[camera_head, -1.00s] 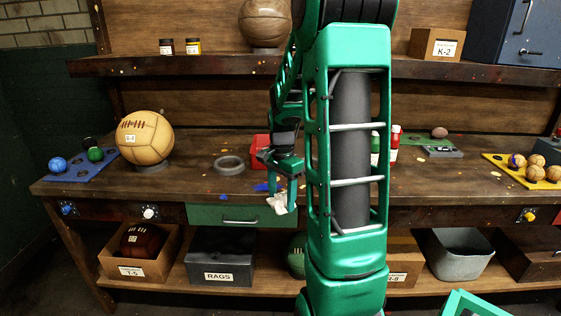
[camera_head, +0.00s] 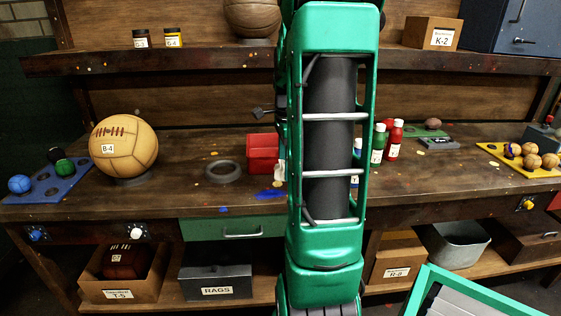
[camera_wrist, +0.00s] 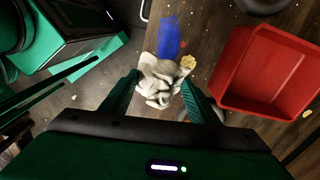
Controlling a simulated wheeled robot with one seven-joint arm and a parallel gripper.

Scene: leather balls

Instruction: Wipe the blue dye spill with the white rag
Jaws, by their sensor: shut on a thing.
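The white rag (camera_wrist: 158,78) is crumpled between the two fingers of my gripper (camera_wrist: 160,98) in the wrist view, and the gripper is shut on it. The blue dye spill (camera_wrist: 169,38) is a streak on the wooden bench just beyond the rag in that view. The rag's far edge meets or overlaps the near end of the streak in the picture; I cannot tell whether it touches the bench. In the head view the spill (camera_head: 270,194) lies near the front of the bench, left of my arm. My gripper is mostly hidden behind the arm there.
A red bin (camera_wrist: 268,72) stands right of the rag in the wrist view. A grey ring (camera_head: 222,171) and a leather ball (camera_head: 123,150) are to the left on the bench. Red and green bottles (camera_head: 394,140) stand right of my arm. A shelf (camera_head: 200,61) runs above.

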